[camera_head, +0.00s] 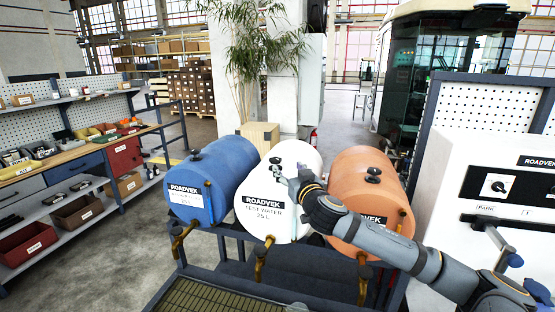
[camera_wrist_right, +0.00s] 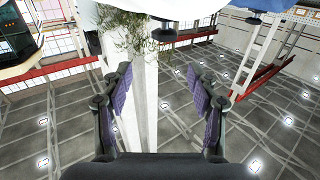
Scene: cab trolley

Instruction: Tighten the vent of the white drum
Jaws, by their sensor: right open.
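The white drum (camera_head: 262,218), labelled "ROADVEK TEST WATER 25 L", lies between a blue and an orange drum on a dark rack. Its small dark vent (camera_head: 275,161) is on top. My right gripper (camera_head: 284,174) is over the drum's front upper part, close to the vent, and partly hides the area. In the right wrist view, its two fingers (camera_wrist_right: 162,105) are spread with nothing between them. A black knob, apparently the vent (camera_wrist_right: 165,33), shows beyond the fingertips, below the white drum's edge (camera_wrist_right: 150,12). My left gripper is not in view.
The blue drum (camera_head: 226,172) and orange drum (camera_head: 362,172) flank closely, each with a black cap on top. Brass taps (camera_head: 262,262) stick out in front. A white cabinet (camera_head: 490,190) stands at right, a shelved workbench (camera_head: 70,170) at left.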

